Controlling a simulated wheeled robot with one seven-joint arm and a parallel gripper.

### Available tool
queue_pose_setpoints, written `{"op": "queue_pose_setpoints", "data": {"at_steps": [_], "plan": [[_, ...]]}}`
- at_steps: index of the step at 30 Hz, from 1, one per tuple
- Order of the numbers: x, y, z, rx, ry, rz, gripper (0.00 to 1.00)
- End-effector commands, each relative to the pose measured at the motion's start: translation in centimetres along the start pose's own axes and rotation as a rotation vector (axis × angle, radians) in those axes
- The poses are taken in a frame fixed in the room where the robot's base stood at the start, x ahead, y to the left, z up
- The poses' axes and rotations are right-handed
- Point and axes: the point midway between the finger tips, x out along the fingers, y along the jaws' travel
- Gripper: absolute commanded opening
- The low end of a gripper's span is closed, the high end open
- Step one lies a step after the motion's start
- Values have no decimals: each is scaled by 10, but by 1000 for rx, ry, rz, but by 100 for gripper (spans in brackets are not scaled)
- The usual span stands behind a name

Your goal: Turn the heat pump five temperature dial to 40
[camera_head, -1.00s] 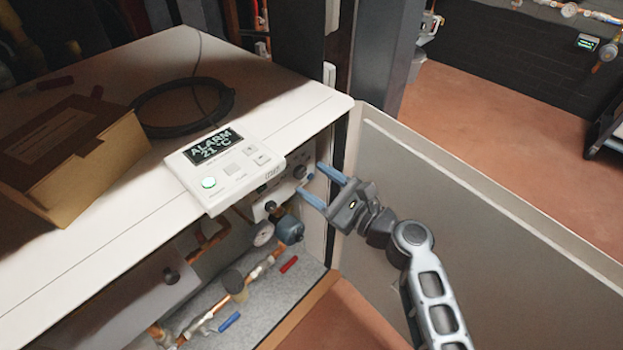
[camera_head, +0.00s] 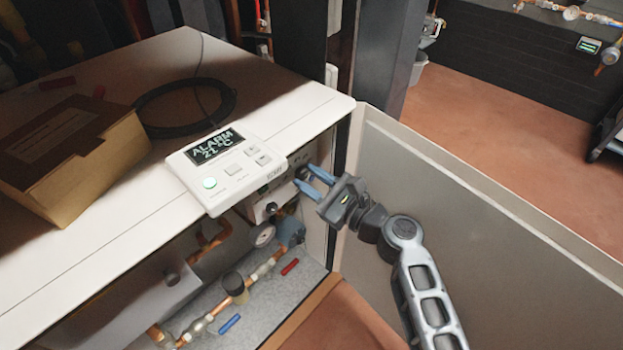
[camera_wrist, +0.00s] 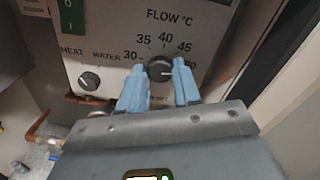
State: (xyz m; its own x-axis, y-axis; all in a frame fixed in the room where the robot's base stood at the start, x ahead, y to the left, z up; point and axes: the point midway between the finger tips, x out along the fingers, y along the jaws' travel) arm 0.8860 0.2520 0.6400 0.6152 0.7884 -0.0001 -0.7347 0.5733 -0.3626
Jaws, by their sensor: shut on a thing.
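The heat pump's temperature dial (camera_wrist: 160,70) is a dark round knob under the "FLOW °C" scale in the wrist view. Its scale reads 30, 35, 40, 45 and a partly covered mark ending in 0, with 40 straight above the knob. A pale pointer line on the knob seems to point right, toward the high end. My gripper (camera_head: 305,175) has its blue fingers on both sides of the dial, shut on it; the fingers also show in the wrist view (camera_wrist: 160,65). In the head view the dial is mostly hidden by the fingers.
A smaller knob (camera_wrist: 89,82) marked HEAT and WATER sits left of the dial, and a green switch (camera_wrist: 102,12) is above it. The controller (camera_head: 225,168) above reads ALARM 21 °C. The open door panel (camera_head: 450,200) stands close to my arm's right. Pipes and valves lie below.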

Motion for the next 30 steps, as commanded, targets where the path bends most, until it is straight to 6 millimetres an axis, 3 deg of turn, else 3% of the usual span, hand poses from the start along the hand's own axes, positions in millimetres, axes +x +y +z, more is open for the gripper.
{"op": "queue_pose_setpoints", "data": {"at_steps": [3, 14, 30], "plan": [[0, 0, 0, 0, 0, 0, 2], [0, 1, -2, -63, 0, 1, 2], [0, 2, -4, -510, -1, -1, 2]]}}
